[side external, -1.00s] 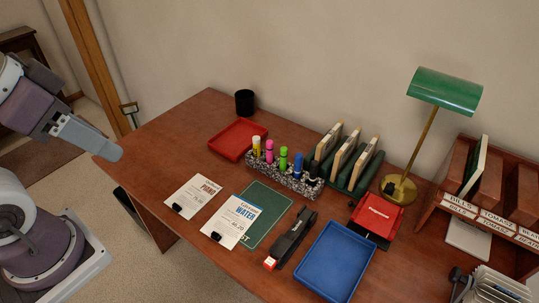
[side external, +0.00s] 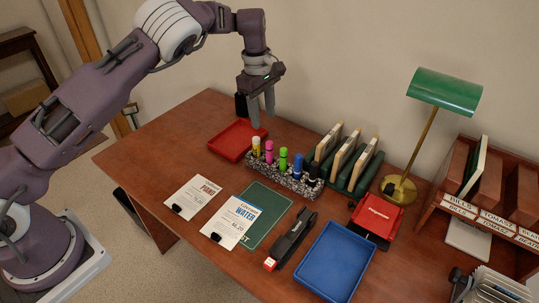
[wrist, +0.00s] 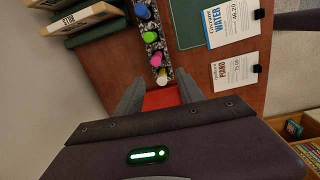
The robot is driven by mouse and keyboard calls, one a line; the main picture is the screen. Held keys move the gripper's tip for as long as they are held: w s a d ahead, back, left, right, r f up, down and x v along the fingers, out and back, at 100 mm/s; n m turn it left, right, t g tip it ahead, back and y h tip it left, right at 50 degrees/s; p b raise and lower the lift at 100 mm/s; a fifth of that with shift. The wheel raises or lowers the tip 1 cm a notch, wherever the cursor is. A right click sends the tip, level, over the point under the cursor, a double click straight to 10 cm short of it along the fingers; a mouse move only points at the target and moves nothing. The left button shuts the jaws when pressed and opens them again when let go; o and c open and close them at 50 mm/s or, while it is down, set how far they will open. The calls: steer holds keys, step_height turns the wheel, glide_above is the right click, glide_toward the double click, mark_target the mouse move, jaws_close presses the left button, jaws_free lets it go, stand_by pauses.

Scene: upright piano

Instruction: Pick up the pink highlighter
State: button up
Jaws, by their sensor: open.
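The pink highlighter (side external: 269,151) stands upright in a speckled holder (side external: 289,181), between a yellow one and a green one. It also shows in the wrist view (wrist: 156,59), just ahead of my fingers. My gripper (side external: 262,118) is open and empty, pointing down above the red tray and the left end of the holder. Its fingertips are higher than the highlighter and a little behind it. In the wrist view my two fingers (wrist: 161,88) are spread apart with nothing between them touching.
Yellow (side external: 256,144), green (side external: 283,158), blue (side external: 298,165) and black markers share the holder. A red tray (side external: 225,143) lies left of it. Behind and right is a green rack (side external: 361,181) with upright cards. A brass lamp (side external: 402,190) stands farther right. Bill papers (side external: 193,195) lie in front.

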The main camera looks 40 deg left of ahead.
mark_target(269, 142)
steer(key=shift+g+y, duration=0.3)
steer(key=f, duration=0.4)
steer(key=w+f, duration=0.1)
steer(key=f, duration=0.4)
steer(key=d+f, duration=0.1)
steer(key=f, duration=0.3)
steer(key=shift+w+d+f, duration=0.1)
steer(key=shift+w+f, duration=0.05)
jaws_close()
